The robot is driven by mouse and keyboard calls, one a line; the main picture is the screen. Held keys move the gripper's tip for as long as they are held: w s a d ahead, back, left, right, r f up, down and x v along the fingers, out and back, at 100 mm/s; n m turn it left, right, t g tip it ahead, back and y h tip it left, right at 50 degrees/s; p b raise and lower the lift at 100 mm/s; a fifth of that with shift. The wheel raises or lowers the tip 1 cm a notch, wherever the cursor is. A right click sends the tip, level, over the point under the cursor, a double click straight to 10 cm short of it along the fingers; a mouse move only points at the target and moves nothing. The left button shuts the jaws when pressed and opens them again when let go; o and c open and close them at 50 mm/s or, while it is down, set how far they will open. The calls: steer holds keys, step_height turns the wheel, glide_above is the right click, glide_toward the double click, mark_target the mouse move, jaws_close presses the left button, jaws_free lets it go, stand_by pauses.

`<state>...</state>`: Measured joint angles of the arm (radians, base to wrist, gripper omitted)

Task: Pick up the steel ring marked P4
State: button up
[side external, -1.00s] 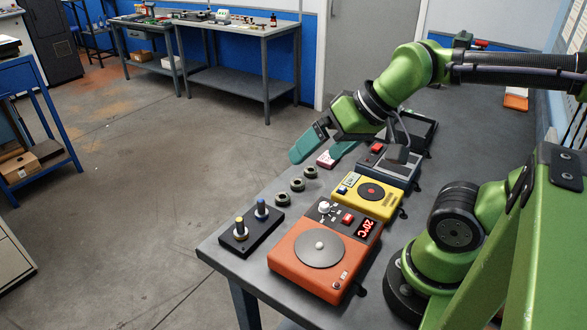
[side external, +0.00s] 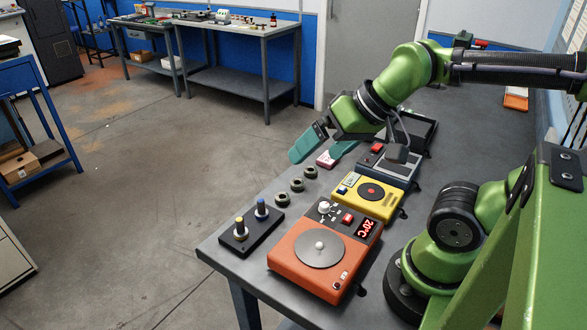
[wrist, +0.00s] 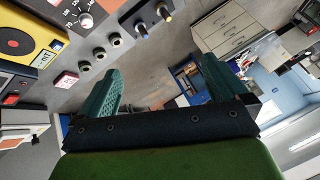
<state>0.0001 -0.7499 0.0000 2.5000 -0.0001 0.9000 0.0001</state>
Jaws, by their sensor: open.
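Three dark steel rings stand in a row on the bench: a far ring (side external: 310,172), a middle ring (side external: 297,184) and a near ring (side external: 282,199). They also show at the upper left of the wrist view, as one ring (wrist: 84,66), another (wrist: 99,54) and a third (wrist: 114,40). No P4 mark can be read on any of them. My gripper (side external: 317,156) is open, its teal fingers wide apart, above the bench beyond the far ring. In the wrist view, nothing is between the fingers of my gripper (wrist: 160,68) but distant floor and furniture.
A small red-and-white block (side external: 326,160) sits beyond the rings. A black stand (side external: 262,240) with two upright electrodes is at the near left. An orange hotplate unit (side external: 290,262), a yellow unit (side external: 386,205) and a grey unit (side external: 398,172) line the right side.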

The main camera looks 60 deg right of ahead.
stand_by(0.3)
steer(key=c, duration=0.5)
steer(key=shift+c, duration=0.2)
steer(key=n+g+h, duration=0.2)
steer(key=n+g, duration=0.5)
glide_above(297, 185)
step_height(297, 185, down, 8)
steer(key=d+n, duration=0.1)
steer(key=n, duration=0.3)
steer(key=f, duration=1.6)
steer(key=shift+w+f, duration=0.1)
steer(key=shift+w, duration=0.25)
